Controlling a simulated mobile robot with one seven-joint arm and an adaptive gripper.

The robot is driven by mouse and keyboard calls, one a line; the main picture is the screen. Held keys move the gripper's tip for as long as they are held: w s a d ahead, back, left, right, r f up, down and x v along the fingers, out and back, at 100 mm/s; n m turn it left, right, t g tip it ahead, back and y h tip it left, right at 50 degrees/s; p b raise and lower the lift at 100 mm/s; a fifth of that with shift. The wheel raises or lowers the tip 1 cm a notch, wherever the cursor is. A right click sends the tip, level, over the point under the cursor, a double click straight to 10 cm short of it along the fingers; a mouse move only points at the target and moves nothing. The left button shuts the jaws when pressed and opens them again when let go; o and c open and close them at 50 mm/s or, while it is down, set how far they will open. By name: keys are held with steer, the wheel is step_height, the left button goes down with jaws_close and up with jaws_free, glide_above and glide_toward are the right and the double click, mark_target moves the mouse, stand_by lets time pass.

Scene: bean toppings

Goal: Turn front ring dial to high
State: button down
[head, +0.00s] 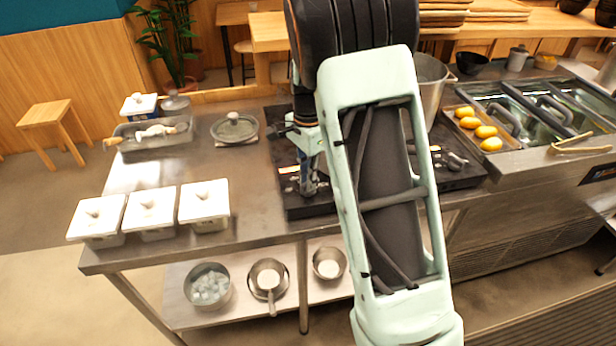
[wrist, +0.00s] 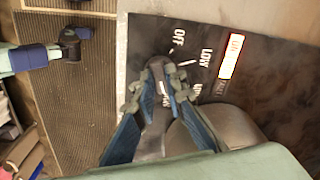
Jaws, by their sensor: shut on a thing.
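My gripper (wrist: 160,85) is shut on a dark dial (wrist: 154,120) on the cooker's black control panel (wrist: 190,35). One finger is on each side of it in the wrist view. The labels OFF and LOW show beyond the fingertips, and another label nearer the fingers is partly covered. Much of the dial is hidden by the fingers, and I cannot tell exactly where it points. In the head view my gripper (head: 308,186) is down at the left part of the black cooker (head: 292,208); the dial cannot be made out there.
An orange-red lit strip (wrist: 235,55) shows on the panel. A tall pot (head: 431,80) stands behind my arm. Three white lidded boxes (head: 150,210) and a glass lid (head: 235,127) are left of the cooker. A tray of yellow food (head: 484,131) is to the right.

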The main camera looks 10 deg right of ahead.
stand_by(0.5)
steer(key=c, duration=2)
jaws_free()
steer(key=shift+o, duration=0.2)
step_height(320, 180, up, 12)
steer(key=shift+r, duration=0.1)
